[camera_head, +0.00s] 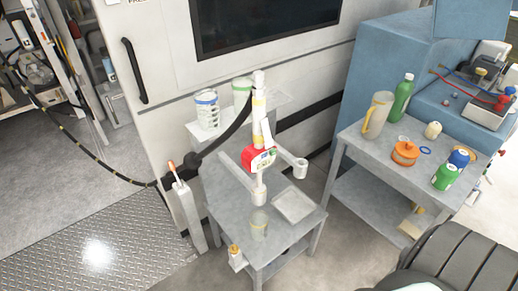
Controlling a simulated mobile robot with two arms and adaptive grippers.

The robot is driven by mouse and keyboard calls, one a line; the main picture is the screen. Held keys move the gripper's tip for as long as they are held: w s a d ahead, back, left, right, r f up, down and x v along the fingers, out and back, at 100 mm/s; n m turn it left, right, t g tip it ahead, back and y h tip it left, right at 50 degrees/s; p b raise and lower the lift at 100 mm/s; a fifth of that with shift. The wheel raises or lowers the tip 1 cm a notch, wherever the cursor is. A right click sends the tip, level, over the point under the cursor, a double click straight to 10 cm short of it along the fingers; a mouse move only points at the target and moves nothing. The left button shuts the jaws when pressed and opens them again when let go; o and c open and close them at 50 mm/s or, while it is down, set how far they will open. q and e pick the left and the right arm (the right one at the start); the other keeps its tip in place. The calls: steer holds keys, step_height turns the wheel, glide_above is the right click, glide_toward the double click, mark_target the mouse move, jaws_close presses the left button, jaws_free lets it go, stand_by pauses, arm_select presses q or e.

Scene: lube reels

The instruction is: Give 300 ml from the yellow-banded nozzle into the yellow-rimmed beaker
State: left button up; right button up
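A red-and-white part (258,158) sits below the band. A clear beaker (259,226) stands on the table near the foot of the fixture; its rim looks pale yellowish, but is too small to be sure. The nozzle outlet and any liquid level cannot be made out. Neither of my grippers is in view.
A blue-rimmed beaker (207,110) and a green-rimmed one (242,90) stand on a shelf behind. A square tray (293,206) lies on the small table. Black tyre-like shape (455,262) fills the lower right.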

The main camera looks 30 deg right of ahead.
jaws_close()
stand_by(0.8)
